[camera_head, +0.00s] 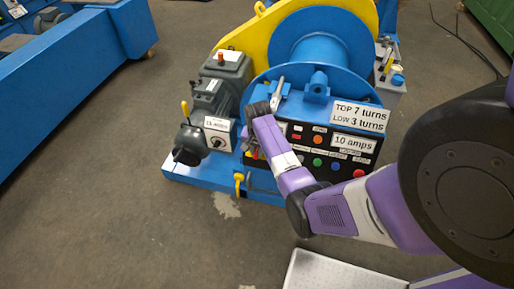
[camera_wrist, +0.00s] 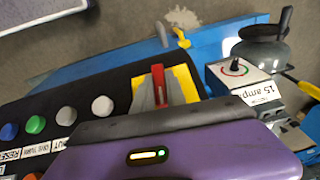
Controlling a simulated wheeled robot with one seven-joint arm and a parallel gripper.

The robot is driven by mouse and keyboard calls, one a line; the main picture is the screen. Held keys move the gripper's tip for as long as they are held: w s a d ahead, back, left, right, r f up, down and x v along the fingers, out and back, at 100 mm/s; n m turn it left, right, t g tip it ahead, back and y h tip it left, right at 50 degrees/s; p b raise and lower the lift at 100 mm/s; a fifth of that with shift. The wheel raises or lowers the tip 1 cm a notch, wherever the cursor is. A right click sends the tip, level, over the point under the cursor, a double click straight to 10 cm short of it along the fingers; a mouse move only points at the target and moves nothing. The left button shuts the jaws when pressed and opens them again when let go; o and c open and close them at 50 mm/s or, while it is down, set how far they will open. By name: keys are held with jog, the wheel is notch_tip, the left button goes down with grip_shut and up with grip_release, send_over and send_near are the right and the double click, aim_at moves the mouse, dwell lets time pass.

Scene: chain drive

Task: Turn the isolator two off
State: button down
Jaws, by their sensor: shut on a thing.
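A red switch handle (camera_wrist: 158,80) on a yellow plate (camera_wrist: 184,78) shows in the wrist view, on the dark control panel (camera_wrist: 115,72). My gripper (camera_wrist: 157,96) is shut on this red handle, with a grey finger on each side of it. In the head view my gripper (camera_head: 251,156) is at the panel's left end and mostly hides the handle. A grey box with a black rotary knob (camera_head: 218,143) and an amps label stands left of the panel; it also shows in the wrist view (camera_wrist: 237,68). No marking shows which switch is isolator two.
Several coloured buttons (camera_head: 317,162) and a "10 amps" label (camera_head: 354,144) are on the panel right of my gripper. A blue drum (camera_head: 322,45) stands behind. A yellow-handled lever (camera_head: 185,108) is at left. The floor at front left is clear.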

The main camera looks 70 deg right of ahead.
jog(key=shift+w+n+g, duration=0.15)
jog(key=shift+n+g, duration=0.65)
jog(key=shift+g, duration=0.4)
jog(key=shift+f+n+g+h+b, duration=0.15)
jog(key=shift+n+g+h+b, duration=0.25)
jog(key=shift+n+g+b, duration=0.45)
jog(key=shift+n+g+h+b, duration=0.7)
jog(key=shift+n+g+b, duration=0.25)
jog(key=shift+g+b, duration=0.85)
jog(key=c, duration=1.4)
grip_release()
jog(key=shift+o, duration=0.2)
jog(key=shift+w+a, duration=0.1)
jog(key=v, duration=0.7)
jog(key=shift+w+r, duration=0.2)
jog(key=shift+r, duration=0.15)
